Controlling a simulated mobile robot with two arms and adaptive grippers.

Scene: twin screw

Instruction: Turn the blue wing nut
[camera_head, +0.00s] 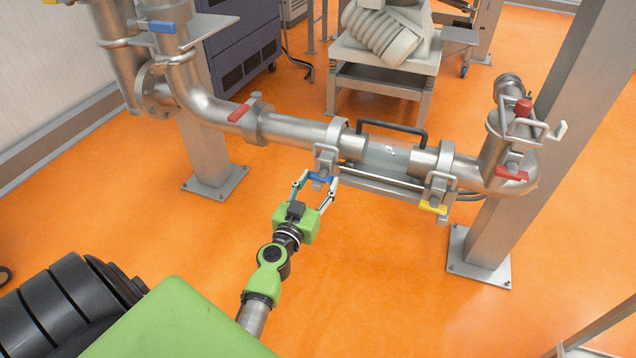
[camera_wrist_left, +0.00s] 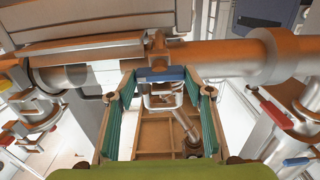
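The blue wing nut (camera_head: 320,178) is on a clamp (camera_head: 326,158) around the steel pipe, left of the clear pipe section. My left gripper (camera_head: 320,181) reaches up to it from below, with one finger on each side. In the left wrist view the blue wing nut (camera_wrist_left: 161,74) lies crosswise between the two green-padded fingertips (camera_wrist_left: 161,80). The fingers are spread wide, with only a narrow space at each end of the nut. I cannot tell whether either fingertip touches it. My right gripper is not in view.
A yellow wing nut (camera_head: 433,207) is on the clamp at the right. Red handles (camera_head: 239,113) (camera_head: 511,173) are on the pipe to either side. A black handle (camera_head: 393,130) arches over the clear section (camera_head: 388,157). A steel post (camera_head: 545,120) stands right. Orange floor below is clear.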

